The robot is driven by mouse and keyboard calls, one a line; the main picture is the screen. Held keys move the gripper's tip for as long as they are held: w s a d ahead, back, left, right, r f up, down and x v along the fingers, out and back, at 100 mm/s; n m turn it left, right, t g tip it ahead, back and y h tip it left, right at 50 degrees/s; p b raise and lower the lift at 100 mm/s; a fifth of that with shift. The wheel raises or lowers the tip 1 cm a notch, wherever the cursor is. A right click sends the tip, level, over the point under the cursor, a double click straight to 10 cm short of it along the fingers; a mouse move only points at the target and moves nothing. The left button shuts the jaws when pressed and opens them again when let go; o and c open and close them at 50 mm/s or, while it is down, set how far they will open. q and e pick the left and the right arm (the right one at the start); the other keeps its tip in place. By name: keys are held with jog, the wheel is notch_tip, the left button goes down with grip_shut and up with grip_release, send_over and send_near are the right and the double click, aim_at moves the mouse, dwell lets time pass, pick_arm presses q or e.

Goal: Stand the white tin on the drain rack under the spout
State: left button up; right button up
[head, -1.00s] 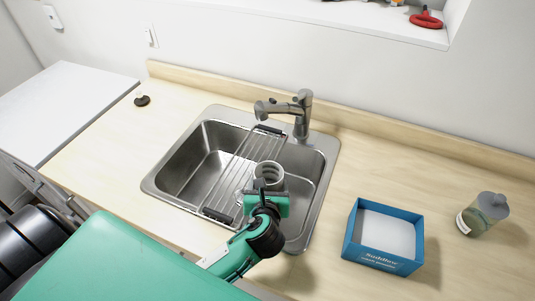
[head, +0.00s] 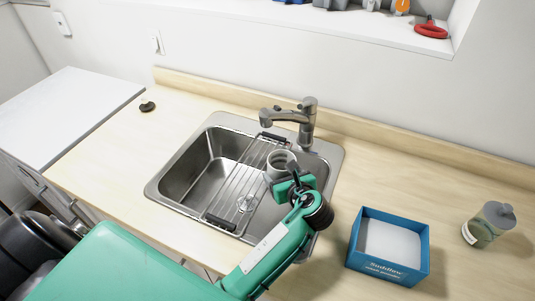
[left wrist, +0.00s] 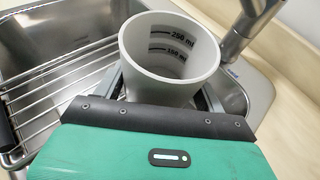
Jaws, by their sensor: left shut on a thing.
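The white tin (head: 281,160) is an open cup with dark volume marks inside; it also shows upright in the left wrist view (left wrist: 170,62). My left gripper (head: 288,178) is shut on it and holds it at the right side of the drain rack (head: 243,180). The rack is a wire grid lying across the sink, with dark end bars. The spout (head: 283,114) reaches out from the tap behind the tin, and the tin is nearer me than its tip. I cannot tell whether the tin's base touches the rack. My right gripper is not in view.
The steel sink (head: 185,170) has an open basin left of the rack. A blue box (head: 390,262) and a grey-capped bottle (head: 488,225) stand on the counter at right. A small dark item (head: 147,106) is at the back left. The left counter is mostly clear.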

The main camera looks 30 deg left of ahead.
pick_arm(q)
jog(key=w+a+p, duration=0.1)
jog(key=w+a, duration=0.3)
jog(key=w+a+p, duration=0.1)
jog(key=w+a, duration=0.2)
jog(key=a, duration=0.1)
jog(key=shift+w+a, duration=0.35)
jog(key=shift+w, duration=0.05)
notch_tip(320, 180, down, 3)
jog(key=shift+r+p, duration=0.1)
jog(key=shift+p, duration=0.6)
jog(key=shift+f, duration=0.35)
jog(key=o, duration=1.3)
jog(key=shift+f, duration=0.1)
jog(key=b+v, duration=0.2)
jog(key=v, duration=1)
jog(key=shift+d, duration=0.1)
